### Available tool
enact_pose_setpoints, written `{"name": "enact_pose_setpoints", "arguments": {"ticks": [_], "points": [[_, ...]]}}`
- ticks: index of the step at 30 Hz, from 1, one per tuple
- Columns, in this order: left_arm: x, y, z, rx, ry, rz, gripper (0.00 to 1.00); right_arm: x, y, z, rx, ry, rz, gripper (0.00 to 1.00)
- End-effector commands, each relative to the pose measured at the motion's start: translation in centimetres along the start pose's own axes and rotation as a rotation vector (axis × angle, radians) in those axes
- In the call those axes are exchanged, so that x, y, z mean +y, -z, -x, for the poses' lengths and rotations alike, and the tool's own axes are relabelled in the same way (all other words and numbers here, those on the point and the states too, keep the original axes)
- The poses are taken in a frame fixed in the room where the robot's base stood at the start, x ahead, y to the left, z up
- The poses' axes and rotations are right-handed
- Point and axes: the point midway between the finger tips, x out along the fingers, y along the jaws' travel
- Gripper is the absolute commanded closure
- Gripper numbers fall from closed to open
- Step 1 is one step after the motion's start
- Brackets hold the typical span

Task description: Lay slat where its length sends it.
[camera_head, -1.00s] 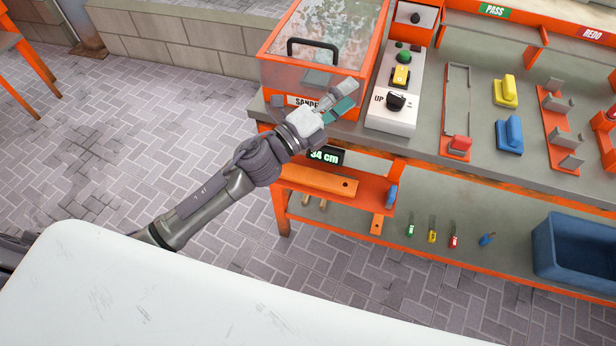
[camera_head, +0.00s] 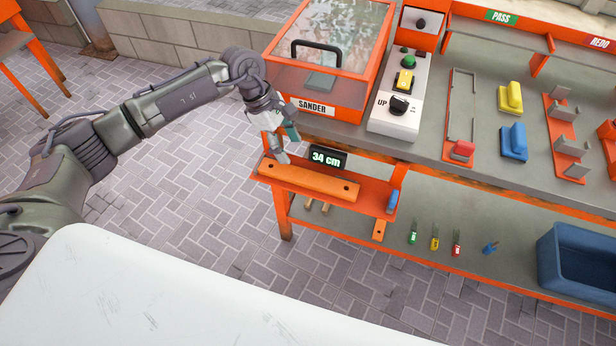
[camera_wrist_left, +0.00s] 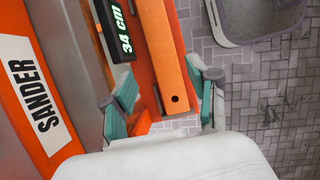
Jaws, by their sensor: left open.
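An orange slat (camera_head: 312,184) with a dark hole near its end lies on the orange measuring shelf (camera_head: 376,194) at the front of the bench. A display (camera_head: 328,158) behind it reads 34 cm. My left gripper (camera_head: 283,146) is open and empty at the slat's left end. In the left wrist view the open fingers (camera_wrist_left: 164,100) stand apart, with the slat (camera_wrist_left: 172,75) running up between them; I cannot tell if they touch it. The display (camera_wrist_left: 118,30) shows there too. The PASS bay (camera_head: 500,32) and REDO bay (camera_head: 597,55) are at the back right. My right gripper is not in view.
The sander (camera_head: 318,80) stands on the bench just behind the shelf, beside a control box (camera_head: 400,110) marked UP. Yellow and blue clamps (camera_head: 513,140) sit on the bench. A blue bin (camera_head: 575,262) is on the lower shelf.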

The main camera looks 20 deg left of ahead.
Motion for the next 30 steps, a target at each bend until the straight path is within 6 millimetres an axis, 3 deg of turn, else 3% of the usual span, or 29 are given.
{"name": "enact_pose_setpoints", "arguments": {"ticks": [6, 14, 21, 30], "points": [[0.0, -0.2, -3.9, -0.004, 0.001, 0.001, 0.41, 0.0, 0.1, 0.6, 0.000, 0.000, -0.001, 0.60], [-0.2, -0.4, -5.8, -0.004, 0.003, 0.001, 0.41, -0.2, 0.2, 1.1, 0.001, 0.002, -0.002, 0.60], [-0.3, -0.8, -9.4, -0.004, 0.001, 0.002, 0.41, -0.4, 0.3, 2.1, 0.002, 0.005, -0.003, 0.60], [-0.3, -0.7, -10.3, -0.004, -0.001, 0.001, 0.41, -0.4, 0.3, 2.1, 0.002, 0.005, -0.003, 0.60]]}}
